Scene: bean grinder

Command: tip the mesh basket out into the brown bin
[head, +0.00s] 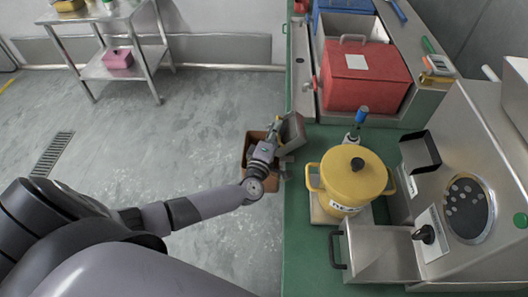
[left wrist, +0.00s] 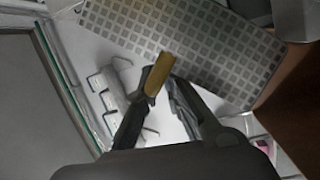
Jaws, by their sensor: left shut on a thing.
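My left gripper (head: 270,138) reaches over the brown bin (head: 252,139), beside the green counter's left edge. In the left wrist view its fingers (left wrist: 160,84) are shut on a yellow-brown handle (left wrist: 159,73). The grey mesh basket (head: 292,132) is by the gripper, tilted, at the bin's right side. Its perforated face (left wrist: 190,45) fills the top of the left wrist view. A brown wall of the bin (left wrist: 301,105) shows at the right there. The inside of the basket and most of the bin's inside are hidden. My right gripper is out of view.
On the green counter (head: 305,240) stand a yellow pot (head: 352,182) on a scale, a red box (head: 365,78) and a steel machine (head: 450,225). A steel cart (head: 128,68) with a pink box (head: 117,58) stands far left. The floor between is clear.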

